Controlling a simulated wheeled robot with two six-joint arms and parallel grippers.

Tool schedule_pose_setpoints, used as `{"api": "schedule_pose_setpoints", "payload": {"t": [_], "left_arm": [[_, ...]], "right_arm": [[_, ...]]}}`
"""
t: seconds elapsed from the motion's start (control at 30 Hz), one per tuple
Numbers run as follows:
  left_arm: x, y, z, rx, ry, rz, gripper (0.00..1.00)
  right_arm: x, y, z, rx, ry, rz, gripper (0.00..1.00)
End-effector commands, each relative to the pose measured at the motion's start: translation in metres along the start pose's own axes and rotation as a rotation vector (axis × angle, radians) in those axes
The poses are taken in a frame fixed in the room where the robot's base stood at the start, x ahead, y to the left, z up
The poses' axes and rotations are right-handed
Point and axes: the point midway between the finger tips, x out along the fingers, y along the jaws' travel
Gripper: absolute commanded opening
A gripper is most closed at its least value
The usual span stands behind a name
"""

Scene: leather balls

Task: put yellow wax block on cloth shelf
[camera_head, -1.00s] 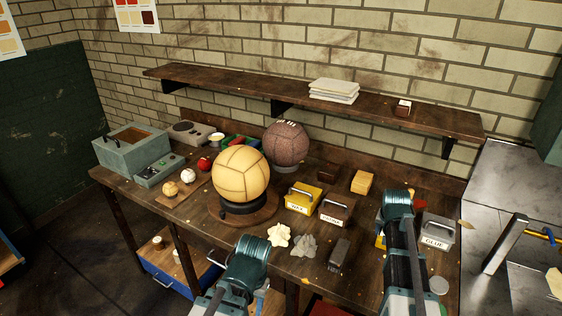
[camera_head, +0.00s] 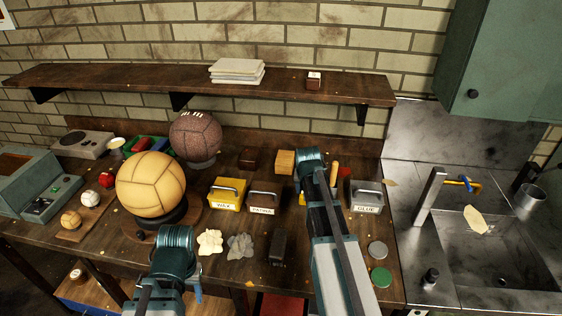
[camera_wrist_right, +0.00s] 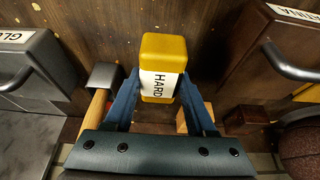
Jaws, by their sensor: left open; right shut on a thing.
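The yellow wax block (camera_wrist_right: 163,50) has a white label reading HARD. In the right wrist view it sits between the two blue fingers of my right gripper (camera_wrist_right: 160,84), which is shut on it. In the head view that gripper is mostly hidden by my right arm, with a yellow patch (camera_head: 301,199) showing at the arm's left edge. The wooden wall shelf (camera_head: 150,77) runs above the bench and carries a stack of folded pale cloths (camera_head: 237,70). My left gripper (camera_head: 198,291) is open, low at the bench front, mostly hidden behind its arm.
A small dark red box (camera_head: 314,80) stands near the shelf's right end, with bare shelf between it and the cloths. WAX (camera_head: 226,194), PATINA (camera_head: 264,199) and GLUE (camera_head: 367,197) caddies stand on the bench. A tan ball (camera_head: 151,184) and brown ball (camera_head: 195,137) stand left.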

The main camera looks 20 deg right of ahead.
Motion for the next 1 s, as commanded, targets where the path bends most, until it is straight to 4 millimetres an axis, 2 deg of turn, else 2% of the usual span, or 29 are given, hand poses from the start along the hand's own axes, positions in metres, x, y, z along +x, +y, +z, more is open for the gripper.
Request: {"api": "schedule_pose_setpoints", "payload": {"t": [0.17, 0.6, 0.7, 0.8, 1.0], "left_arm": [[0.0, 0.0, 0.0, 0.0, 0.0, 0.0, 0.5], [0.0, 0.0, 0.0, 0.0, 0.0, 0.0, 0.5], [0.0, 0.0, 0.0, 0.0, 0.0, 0.0, 0.5], [0.0, 0.0, 0.0, 0.0, 0.0, 0.0, 0.5], [0.0, 0.0, 0.0, 0.0, 0.0, 0.0, 0.5]], "right_arm": [[0.01, -0.001, -0.025, 0.001, 0.0, 0.0, 0.0], [0.053, -0.001, -0.127, 0.001, 0.0, 0.0, 0.0], [0.06, -0.001, -0.145, 0.001, 0.0, 0.0, 0.0], [0.063, -0.001, -0.153, 0.001, 0.0, 0.0, 0.0], [0.064, 0.0, -0.155, 0.0, 0.0, 0.0, 0.0]]}}
